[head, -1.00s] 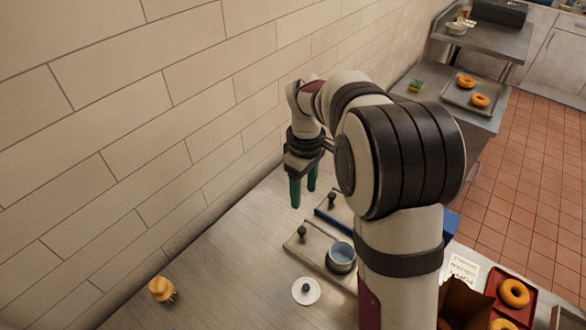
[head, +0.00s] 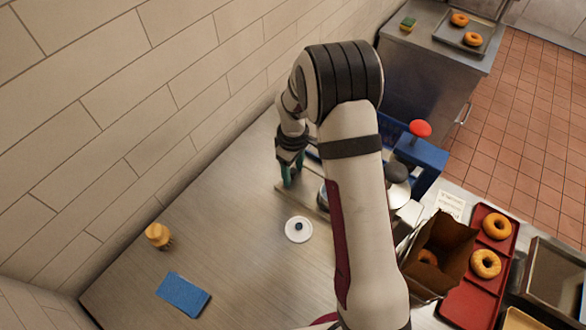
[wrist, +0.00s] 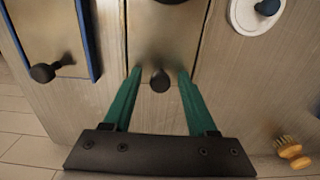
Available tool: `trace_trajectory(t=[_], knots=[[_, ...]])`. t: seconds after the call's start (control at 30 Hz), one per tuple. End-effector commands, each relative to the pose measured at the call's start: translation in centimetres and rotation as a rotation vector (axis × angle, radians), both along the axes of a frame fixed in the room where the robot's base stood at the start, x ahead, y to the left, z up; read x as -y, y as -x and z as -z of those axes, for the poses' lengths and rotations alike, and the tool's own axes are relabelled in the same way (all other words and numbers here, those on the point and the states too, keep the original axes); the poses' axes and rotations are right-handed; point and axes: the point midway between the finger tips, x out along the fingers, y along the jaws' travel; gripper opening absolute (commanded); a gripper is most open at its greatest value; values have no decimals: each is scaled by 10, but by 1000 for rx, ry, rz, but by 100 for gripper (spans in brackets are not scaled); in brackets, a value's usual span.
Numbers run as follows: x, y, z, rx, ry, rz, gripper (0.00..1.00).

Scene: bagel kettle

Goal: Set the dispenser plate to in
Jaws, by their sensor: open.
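A metal plate with a dark round knob (wrist: 160,82) lies under my gripper (wrist: 159,74). The open green fingers stand on either side of this knob in the wrist view, with a gap on both sides. A second metal plate (wrist: 40,22) has blue side rails and its own dark knob (wrist: 42,73), to the left. I cannot tell which one is the dispenser plate. In the head view my gripper (head: 291,172) is low over the near plate's end, and my arm hides much of both plates.
A white lid (head: 298,230) lies close to the plate. A wooden brush (head: 158,236) and blue sponge (head: 183,294) lie on the counter's left. A blue stand with a red knob (head: 420,128), an open box (head: 440,250) and a red bagel tray (head: 468,298) are at right.

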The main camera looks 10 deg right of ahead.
Motion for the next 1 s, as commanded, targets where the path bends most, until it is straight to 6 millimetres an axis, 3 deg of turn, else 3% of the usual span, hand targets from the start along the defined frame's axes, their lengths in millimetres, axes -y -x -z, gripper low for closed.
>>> trace_trajectory(t=[0.03, 0.3, 0.37, 1.0], knots=[[0, 0, 0, 0, 0, 0, 56], [0, 0, 0, 0, 0, 0, 7], [0, 0, 0, 0, 0, 0, 0], [0, 0, -1, 1, 0, 0, 0]])
